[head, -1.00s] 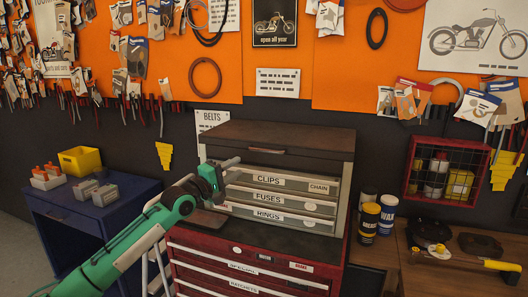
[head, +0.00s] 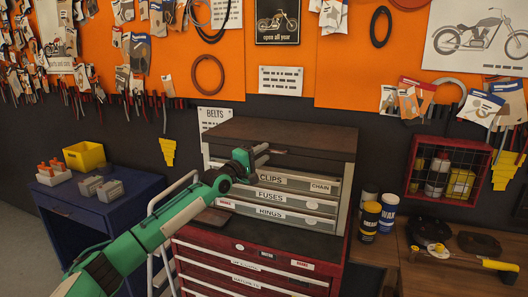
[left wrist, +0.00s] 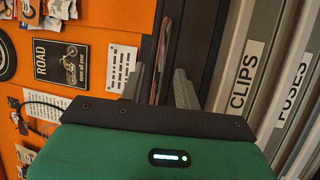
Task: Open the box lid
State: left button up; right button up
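The grey box (head: 348,185) stands on the red tool cabinet. Its brown lid (head: 290,133) is closed, with a small handle (head: 279,151) at the middle of its front edge. My left gripper (head: 262,154) is at the lid's front, just left of the handle and above the CLIPS drawer. In the left wrist view my left gripper (left wrist: 158,80) has its two grey fingers apart, with the thin handle (left wrist: 161,50) showing between and beyond them. I cannot tell whether a finger touches it. My right gripper is not in view.
Labelled drawers (head: 284,197) lie below the lid. A blue cabinet (head: 85,220) with a yellow bin (head: 85,156) is at left. Cans (head: 369,222) and a wooden bench (head: 430,265) are at right. An orange pegboard wall (head: 340,75) rises behind.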

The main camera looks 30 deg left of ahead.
pick_arm(q)
jog(key=shift+w+r, duration=0.1)
jog(key=shift+w, duration=0.45)
grip_shut()
jog(key=shift+r, duration=0.1)
